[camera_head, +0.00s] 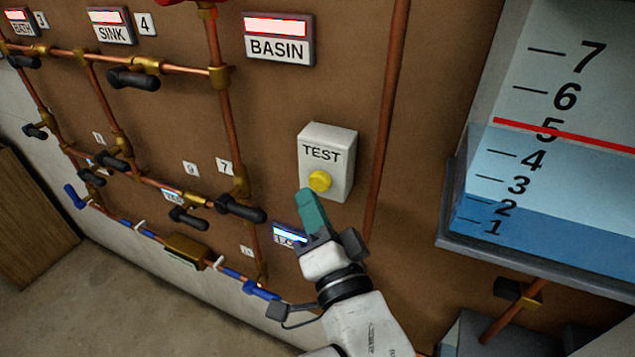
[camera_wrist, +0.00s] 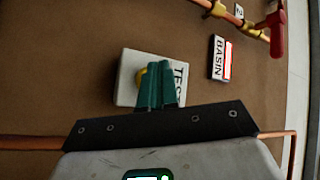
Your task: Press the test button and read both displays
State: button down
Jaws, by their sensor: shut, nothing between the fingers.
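The test box (camera_head: 341,150) is white, marked TEST, with a yellow round button (camera_head: 320,181) low on its face. It also shows in the wrist view (camera_wrist: 127,82), where the button (camera_wrist: 141,78) is partly hidden behind my fingers. My gripper (camera_head: 305,194) has teal fingers, shut and empty, with the tips at or just below the button; I cannot tell if they touch it. The BASIN display (camera_head: 277,26), the SINK display (camera_head: 102,17) and the BATH display (camera_head: 16,15) are lit red and white. A smaller display (camera_head: 291,235) glows blue, partly covered by my gripper.
A tank (camera_head: 560,120) with a numbered scale and a red line near 5 stands at the right. Its blue water reaches just below that line.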

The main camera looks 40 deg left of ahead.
jog(key=shift+w, duration=0.2)
jog(key=shift+w+a, duration=0.1)
jog(key=shift+w, duration=0.1)
jog(key=shift+w+a+b, duration=0.1)
jog(key=shift+w+b, duration=0.2)
jog(key=shift+w, duration=0.2)
dwell(0.9)
jog(key=shift+s, duration=0.15)
dwell(0.3)
jog(key=shift+s+d+p, duration=0.25)
jog(key=shift+s+p, duration=0.45)
jog(key=shift+s, duration=0.05)
jog(key=s+p, duration=0.2)
jog(key=s+d+p, duration=0.1)
jog(key=s+p, duration=0.1)
jog(key=s, duration=0.1)
